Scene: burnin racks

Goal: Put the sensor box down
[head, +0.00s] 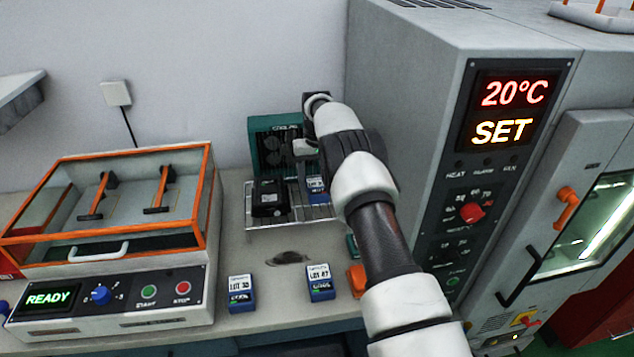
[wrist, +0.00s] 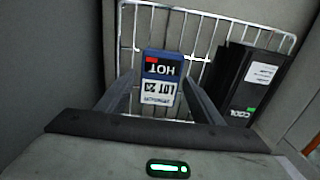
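The sensor box (wrist: 161,78) is blue with a white lot label and a red mark beside the word HOT. In the wrist view it is on the wire rack (wrist: 212,15), between the fingers of my gripper (wrist: 161,80). A narrow gap shows on each side of it, so the fingers look open around it. In the head view the box (head: 316,186) is at the right part of the wire rack (head: 291,223), partly hidden by my arm. My gripper (head: 306,150) is just above it there, its fingertips hard to make out.
A black box (wrist: 236,85) marked COOL stands on the rack to the right in the wrist view. A green fan unit (head: 262,135) is behind the rack. Two blue boxes (head: 240,293) (head: 320,282) stand on the bench in front. A grey oven cabinet (head: 410,90) closes off the right.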

